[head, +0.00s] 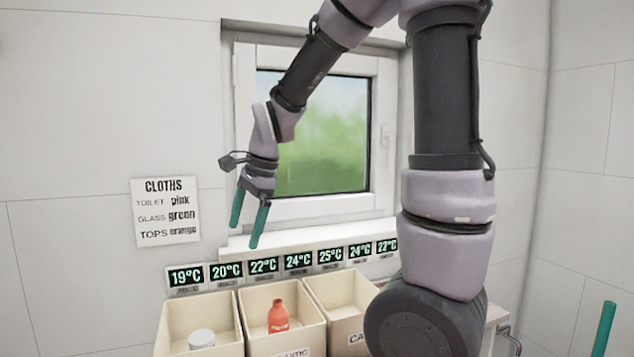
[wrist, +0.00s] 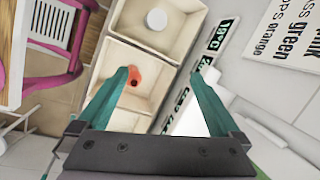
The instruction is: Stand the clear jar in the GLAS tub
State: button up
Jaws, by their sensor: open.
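My gripper (head: 244,236) hangs open and empty above and behind the tubs, in front of the window. In the wrist view its teal fingers (wrist: 158,76) are spread apart with nothing between them. No tub label reading GLAS is legible. The left tub (head: 229,315) has its front out of view and holds a white round-topped item (head: 201,338), which also shows in the wrist view (wrist: 156,19). Only its pale top and upper side show, so I cannot tell if it is the clear jar. No other clear jar is visible.
The middle tub (head: 315,330), labelled "...ASTIC", holds a red bottle (head: 278,317). The right tub (head: 335,283), labelled "CA...", is partly hidden by my arm. Several temperature displays (head: 264,265) line the wall behind. A pink chair (wrist: 65,60) shows in the wrist view.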

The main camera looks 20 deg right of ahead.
jog(key=s+d+r+n+t+h, duration=0.1)
jog(key=s+d+r+n+t, duration=0.4)
jog(key=s+d+r+n, duration=0.5)
jog(key=shift+s+d+r, duration=0.55)
jog(key=shift+s+d, duration=0.5)
jog(key=shift+s, duration=0.1)
jog(key=shift+d, duration=0.1)
